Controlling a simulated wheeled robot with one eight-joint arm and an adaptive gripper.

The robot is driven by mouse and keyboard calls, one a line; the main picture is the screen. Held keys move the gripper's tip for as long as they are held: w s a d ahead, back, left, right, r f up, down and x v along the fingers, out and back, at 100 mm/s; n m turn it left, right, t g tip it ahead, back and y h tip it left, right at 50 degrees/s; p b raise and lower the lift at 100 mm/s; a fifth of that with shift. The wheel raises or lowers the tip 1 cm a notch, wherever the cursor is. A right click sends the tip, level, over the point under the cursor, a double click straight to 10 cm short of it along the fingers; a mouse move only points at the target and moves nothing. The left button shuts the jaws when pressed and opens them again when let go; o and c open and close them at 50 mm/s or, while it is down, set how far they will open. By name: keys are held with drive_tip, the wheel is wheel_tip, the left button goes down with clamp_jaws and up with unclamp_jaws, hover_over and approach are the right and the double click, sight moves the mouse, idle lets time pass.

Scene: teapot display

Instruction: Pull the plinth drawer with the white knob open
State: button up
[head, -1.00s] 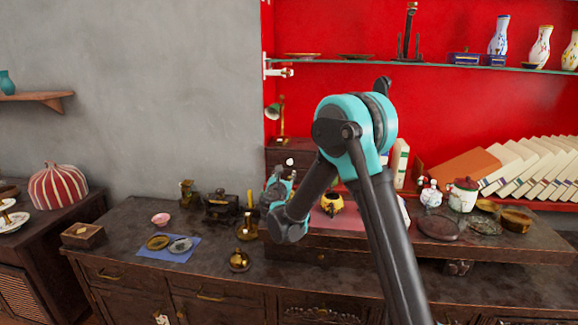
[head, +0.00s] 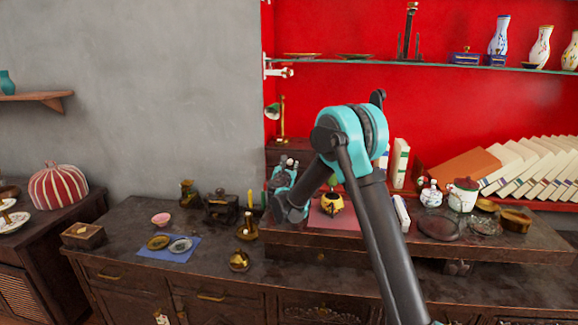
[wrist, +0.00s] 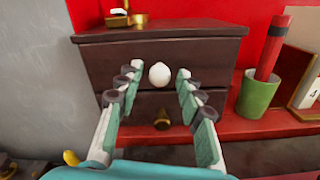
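The dark wooden plinth (wrist: 228,49) has two drawers on its front in the wrist view. The upper drawer (wrist: 105,60) carries a round white knob (wrist: 160,75), and the lower one carries a brass knob (wrist: 161,120). The upper drawer looks shut. My gripper (wrist: 155,80) is open, with one finger on each side of the white knob in the picture; I cannot tell whether the tips reach around it. In the head view the plinth (head: 290,148) stands against the red wall, partly hidden behind my gripper (head: 284,168) and arm.
A brass piece (wrist: 138,19) sits on the plinth. A green cup (wrist: 258,94) with a red stick stands close to its right. In the head view a yellow teapot (head: 332,204) stands on a red mat near my arm. A glass shelf (head: 420,64) hangs above.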

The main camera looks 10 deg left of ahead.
clamp_jaws()
drive_tip(key=shift+s, duration=0.1)
drive_tip(key=s, duration=1.1)
drive_tip(key=shift+a, duration=0.2)
drive_tip(key=shift+o, duration=1.3)
unclamp_jaws()
drive_tip(key=s, duration=1.2)
drive_tip(key=shift+a, duration=0.2)
